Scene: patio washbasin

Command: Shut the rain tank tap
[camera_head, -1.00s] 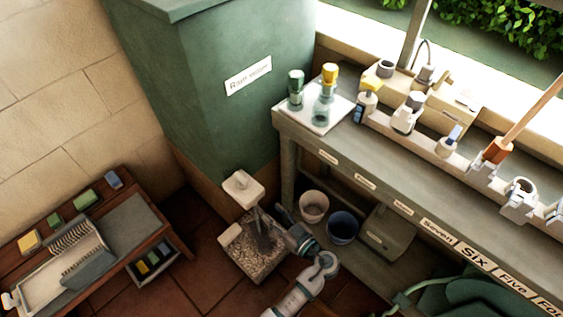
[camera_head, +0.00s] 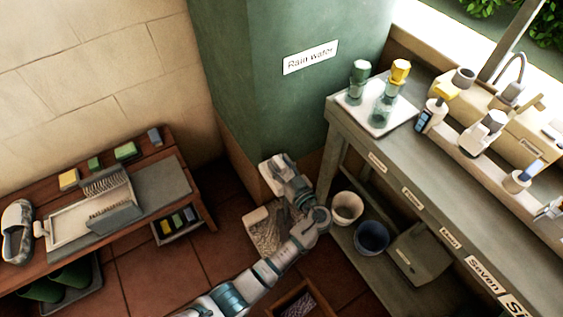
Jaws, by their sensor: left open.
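The green rain tank (camera_head: 255,75) stands at the upper middle with a white "Rain water" label (camera_head: 309,58). A pale block-like fitting (camera_head: 268,178), possibly the tap, shows low at the tank's front, above a gravel-filled drain tray (camera_head: 262,232). My left gripper (camera_head: 281,170) is open at this fitting and overlaps it in the picture. I cannot tell whether it touches. The gripper and wrist hide much of the fitting and part of the tray, so the tap's handle position cannot be made out. My right gripper is not in view.
A grey bench (camera_head: 400,180) at right holds a white tray (camera_head: 385,118) with bottles. Under it stand a cream pot (camera_head: 347,207) and a blue pot (camera_head: 371,237). Tiled floor lies between.

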